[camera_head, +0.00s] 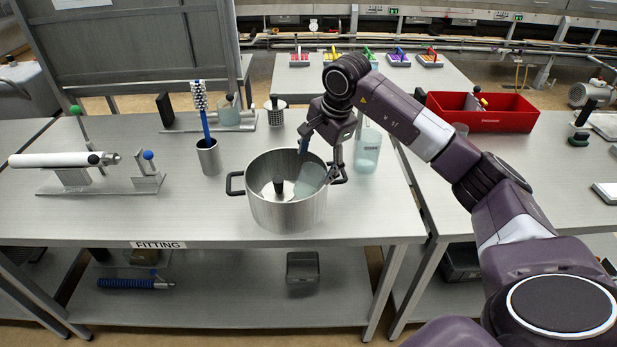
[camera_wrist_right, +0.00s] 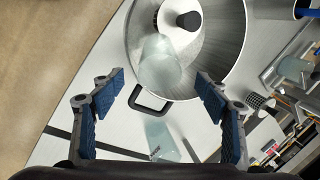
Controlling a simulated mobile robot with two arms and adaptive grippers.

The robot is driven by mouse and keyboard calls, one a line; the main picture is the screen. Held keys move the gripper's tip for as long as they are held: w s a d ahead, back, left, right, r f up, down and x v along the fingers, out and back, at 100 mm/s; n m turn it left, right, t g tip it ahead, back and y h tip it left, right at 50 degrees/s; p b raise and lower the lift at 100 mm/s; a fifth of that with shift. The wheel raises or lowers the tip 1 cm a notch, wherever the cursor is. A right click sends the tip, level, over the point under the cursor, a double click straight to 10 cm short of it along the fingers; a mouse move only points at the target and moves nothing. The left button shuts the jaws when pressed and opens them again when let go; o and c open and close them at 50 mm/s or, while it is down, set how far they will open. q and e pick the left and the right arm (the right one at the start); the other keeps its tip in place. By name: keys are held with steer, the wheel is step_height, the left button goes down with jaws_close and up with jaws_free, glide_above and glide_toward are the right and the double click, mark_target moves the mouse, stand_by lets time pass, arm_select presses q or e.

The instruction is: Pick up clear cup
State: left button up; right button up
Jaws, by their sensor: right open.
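A clear cup (camera_head: 309,180) stands tilted inside the steel pot (camera_head: 288,213), leaning toward the pot's right wall. In the right wrist view the clear cup (camera_wrist_right: 160,64) lies by the near rim of the pot (camera_wrist_right: 222,62), beyond and between my fingertips. My right gripper (camera_head: 321,155) hangs over the right side of the pot, pointing down, open and empty. Its two blue-padded fingers (camera_wrist_right: 160,88) are spread wide in the wrist view. I cannot tell whether a finger touches the cup. My left gripper is out of view.
A clear container (camera_head: 367,152) stands right of the pot. A steel beaker with a brush (camera_head: 208,158) stands to the left. A red box (camera_head: 483,112) sits on the right table. The table's front is clear.

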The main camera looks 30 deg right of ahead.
steer(key=shift+p+x, duration=0.35)
steer(key=shift+x, duration=0.7)
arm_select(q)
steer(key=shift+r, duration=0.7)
arm_select(e)
steer(key=shift+w+f, duration=0.15)
steer(key=shift+f, duration=0.2)
steer(key=shift+c, duration=0.6)
steer(key=c, duration=1.2)
steer(key=shift+o, duration=0.2)
steer(key=shift+r, duration=0.15)
